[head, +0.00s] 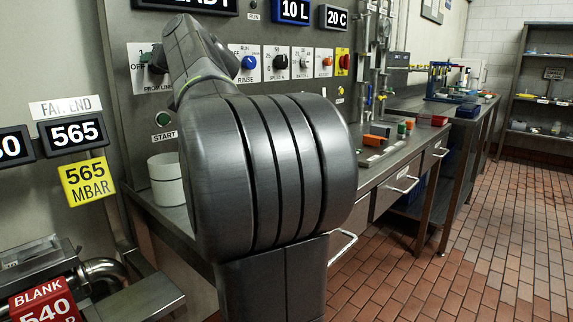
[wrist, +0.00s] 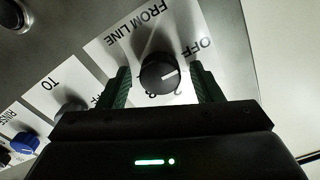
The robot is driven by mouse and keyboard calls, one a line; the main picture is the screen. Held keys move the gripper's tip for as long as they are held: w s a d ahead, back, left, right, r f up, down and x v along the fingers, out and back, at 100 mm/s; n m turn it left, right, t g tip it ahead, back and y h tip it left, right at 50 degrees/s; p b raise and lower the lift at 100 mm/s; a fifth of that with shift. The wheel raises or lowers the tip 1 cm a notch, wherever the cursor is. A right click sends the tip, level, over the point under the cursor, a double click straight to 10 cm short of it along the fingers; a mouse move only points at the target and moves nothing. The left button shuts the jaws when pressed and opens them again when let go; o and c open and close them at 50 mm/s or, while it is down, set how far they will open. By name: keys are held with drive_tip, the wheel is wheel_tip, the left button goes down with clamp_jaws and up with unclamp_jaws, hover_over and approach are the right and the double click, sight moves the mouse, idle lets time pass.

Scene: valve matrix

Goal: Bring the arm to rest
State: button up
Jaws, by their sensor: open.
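My gripper (wrist: 160,69) shows in the wrist view with its two green ribbed fingers apart. A round black knob (wrist: 165,73) with a white pointer line lies between the fingers, with a gap on either side. It sits on a white plate (wrist: 133,38) marked FROM LINE and OFF. I cannot tell how far the fingertips are from the plate. In the head view my dark arm fills the middle. The FROM LINE plate (head: 139,83) shows left of the arm, and the black knob (head: 158,60) is partly beside it.
A blue knob (head: 249,62) and other dials are right of my arm on the steel panel. A green START button (head: 162,119) and a white container (head: 165,180) are to the left. A bench (head: 385,158) with several blocks runs right. The tiled floor (head: 480,240) is clear.

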drive_tip(key=shift+d, duration=0.1)
drive_tip(key=v, duration=1.4)
drive_tip(key=w+a+m+p, duration=0.9)
drive_tip(key=a+m+p, duration=0.1)
drive_tip(key=m+p, duration=1.1)
drive_tip(key=shift+w+a+f+p, duration=0.15)
drive_tip(key=shift+a+p, duration=0.05)
drive_tip(key=shift+p, duration=0.85)
